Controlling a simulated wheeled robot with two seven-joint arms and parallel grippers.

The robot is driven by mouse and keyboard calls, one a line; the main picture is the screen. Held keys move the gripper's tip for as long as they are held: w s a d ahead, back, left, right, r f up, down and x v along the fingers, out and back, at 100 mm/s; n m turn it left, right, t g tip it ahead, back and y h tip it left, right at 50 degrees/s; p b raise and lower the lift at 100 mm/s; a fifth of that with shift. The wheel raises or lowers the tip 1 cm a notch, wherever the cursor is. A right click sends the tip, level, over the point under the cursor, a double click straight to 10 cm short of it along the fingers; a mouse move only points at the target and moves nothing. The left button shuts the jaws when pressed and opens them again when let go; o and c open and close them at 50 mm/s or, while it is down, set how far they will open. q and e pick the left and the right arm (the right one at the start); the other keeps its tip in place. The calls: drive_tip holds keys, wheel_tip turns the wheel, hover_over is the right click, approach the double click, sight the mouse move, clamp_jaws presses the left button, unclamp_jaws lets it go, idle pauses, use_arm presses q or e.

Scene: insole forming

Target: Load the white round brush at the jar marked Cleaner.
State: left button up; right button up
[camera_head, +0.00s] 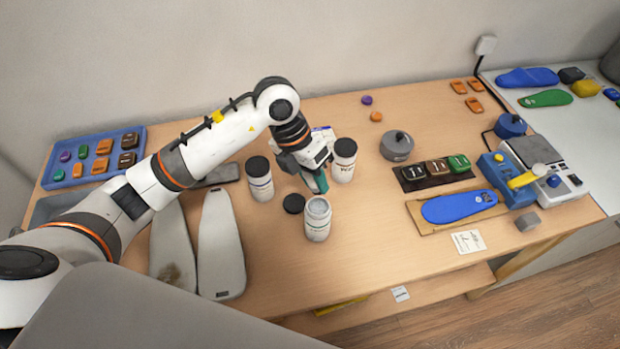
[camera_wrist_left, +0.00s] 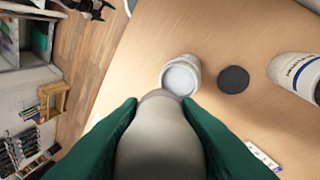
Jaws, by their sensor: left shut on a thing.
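My left gripper (camera_head: 318,184), with green fingers, points down behind the open white jar (camera_head: 318,222). In the left wrist view its fingers are shut on a pale grey, rounded thing (camera_wrist_left: 160,140), which looks like the white round brush. Its far end overlaps the near rim of the open jar (camera_wrist_left: 181,66) in that view; I cannot tell whether it touches or enters. The jar's inside looks whitish. Its label is too small to read as Cleaner. A black lid (camera_head: 293,203) lies beside it on the table. My right gripper is not in view.
Two closed white jars with black lids stand at left (camera_head: 261,184) and back right (camera_head: 343,167) of the open one. Two grey insole-shaped pieces (camera_head: 220,245) lie left. A blue insole (camera_head: 459,206) on a board lies right. The table's front right is mostly clear.

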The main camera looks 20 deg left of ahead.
use_arm(q)
drive_tip(key=shift+w+f+n, duration=0.1)
drive_tip(key=shift+f+n, duration=0.2)
drive_tip(key=shift+f, duration=0.1)
wheel_tip(320, 180, down, 5)
drive_tip(key=b, duration=0.3)
drive_tip(key=shift+r+b, duration=0.15)
drive_tip(key=shift+b, duration=0.15)
drive_tip(key=shift+f, duration=0.3)
drive_tip(key=shift+f, duration=0.1)
drive_tip(key=shift+f+b, duration=0.1)
drive_tip(key=shift+b, duration=0.3)
idle(0.6)
drive_tip(key=shift+s+f+b, duration=0.3)
drive_tip(key=shift+b, duration=0.1)
idle(1.6)
drive_tip(key=shift+w, duration=0.25)
